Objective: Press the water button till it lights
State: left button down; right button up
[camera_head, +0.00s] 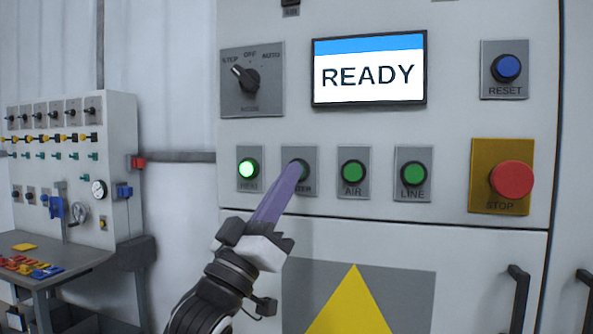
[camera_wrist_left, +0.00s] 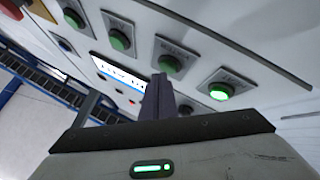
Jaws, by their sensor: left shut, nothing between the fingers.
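The water button (camera_head: 304,170) is a round green button on a grey plate, second from the left in the row on the panel. My left gripper's fingers partly cover it and its label in the head view. In the wrist view the water button (camera_wrist_left: 169,64) is dark green, without the bright glow of its neighbour. My left gripper (camera_head: 292,170) is shut and empty, its purple fingertips at the button's face. It also shows in the wrist view (camera_wrist_left: 158,82). I cannot tell whether the tips touch the button. My right gripper is out of view.
The leftmost button (camera_head: 248,169) glows bright green. The air button (camera_head: 353,172) and line button (camera_head: 413,173) are unlit. A red stop button (camera_head: 511,179) sits at the right. The screen (camera_head: 369,71) reads READY. A mode knob (camera_head: 246,79) and blue reset button (camera_head: 507,68) sit above.

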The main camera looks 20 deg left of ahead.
pick_arm(q)
jog(key=shift+w, duration=0.4)
dwell(0.5)
dwell(0.3)
jog(key=shift+s+p, duration=0.3)
jog(key=shift+s, duration=0.5)
jog(key=s, duration=0.5)
jog(key=shift+a+f+p, duration=0.1)
jog(key=shift+p, duration=0.3)
